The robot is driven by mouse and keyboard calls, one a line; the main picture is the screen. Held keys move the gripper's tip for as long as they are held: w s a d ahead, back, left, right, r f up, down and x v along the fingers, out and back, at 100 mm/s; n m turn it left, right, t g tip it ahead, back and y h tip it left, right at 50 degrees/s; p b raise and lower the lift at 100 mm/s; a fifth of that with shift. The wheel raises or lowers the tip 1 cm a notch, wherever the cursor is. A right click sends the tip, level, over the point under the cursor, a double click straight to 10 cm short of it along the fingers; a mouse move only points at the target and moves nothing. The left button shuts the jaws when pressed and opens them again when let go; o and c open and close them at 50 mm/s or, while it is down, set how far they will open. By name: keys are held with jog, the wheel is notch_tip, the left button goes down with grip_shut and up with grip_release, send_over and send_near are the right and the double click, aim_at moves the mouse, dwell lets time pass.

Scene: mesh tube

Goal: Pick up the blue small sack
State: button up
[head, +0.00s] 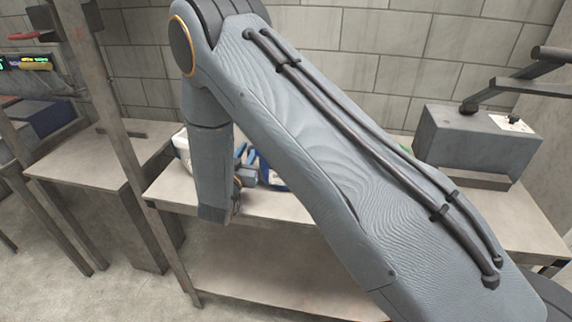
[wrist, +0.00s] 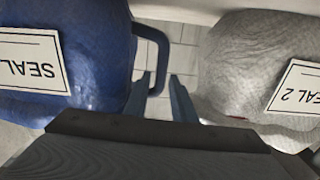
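The blue small sack (wrist: 95,50) is at the left of the wrist view, with a white label reading "SEAL". A dark blue handle loop (wrist: 165,50) sticks out from its right side. My gripper (wrist: 161,80) is open, with its two fingers apart and the lower end of the loop appearing between the fingertips. I cannot tell whether they touch it. In the head view my gripper (head: 248,170) is low over the table, and it and my arm hide most of the blue sack (head: 269,174).
A whitish sack (wrist: 245,65) labelled "SEAL 2" stands close to the right of my gripper in the wrist view. The table (head: 265,207) has a lower shelf. A grey box (head: 470,145) stands at its right end. A block wall (head: 340,70) is behind.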

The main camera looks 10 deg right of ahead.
grip_shut()
dwell(1.3)
